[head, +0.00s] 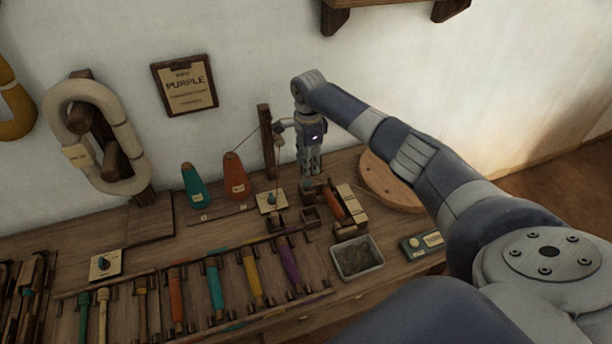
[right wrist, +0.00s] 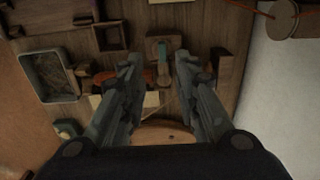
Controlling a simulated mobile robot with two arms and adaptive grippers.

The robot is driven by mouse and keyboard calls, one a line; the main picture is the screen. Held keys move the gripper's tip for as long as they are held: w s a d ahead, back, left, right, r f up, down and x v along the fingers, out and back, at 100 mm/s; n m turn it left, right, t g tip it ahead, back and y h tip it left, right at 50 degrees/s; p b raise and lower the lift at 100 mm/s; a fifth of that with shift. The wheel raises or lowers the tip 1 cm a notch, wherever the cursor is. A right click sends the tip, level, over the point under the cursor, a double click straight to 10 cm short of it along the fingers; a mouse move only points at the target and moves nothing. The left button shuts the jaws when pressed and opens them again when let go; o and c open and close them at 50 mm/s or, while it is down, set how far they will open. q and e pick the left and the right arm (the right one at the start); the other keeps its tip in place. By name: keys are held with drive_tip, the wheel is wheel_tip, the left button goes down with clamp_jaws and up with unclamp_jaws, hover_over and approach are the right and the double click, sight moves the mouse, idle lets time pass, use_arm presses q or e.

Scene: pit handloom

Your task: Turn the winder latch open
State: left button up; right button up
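My right gripper (head: 310,172) points down above the bench, beside a dark upright post. In the right wrist view its two fingers (right wrist: 158,70) are apart with nothing between them, so it is open. Ahead of the fingertips, a small teal lever (right wrist: 162,56) stands on a wooden block; it looks like the winder latch, but I cannot be sure. In the head view the gripper seems to hide this lever. The winder's wooden blocks and orange-red roll (head: 336,207) sit just right of the gripper. My left gripper is not in view.
A round wooden disc (head: 391,182) lies right of the winder. A grey tray (head: 357,258) stands in front. Teal and orange cones (head: 236,178) stand left; thread runs to the post (head: 267,140). Another teal knob sits on a plate (head: 104,264). Several coloured bobbins lie in a front rack (head: 252,276).

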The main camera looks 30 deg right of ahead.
sight(307, 181)
wheel_tip(307, 181, down, 4)
drive_tip(key=shift+w+r, duration=0.1)
drive_tip(key=shift+w, duration=0.05)
wheel_tip(307, 181, down, 4)
drive_tip(key=shift+r, duration=0.25)
clamp_jaws()
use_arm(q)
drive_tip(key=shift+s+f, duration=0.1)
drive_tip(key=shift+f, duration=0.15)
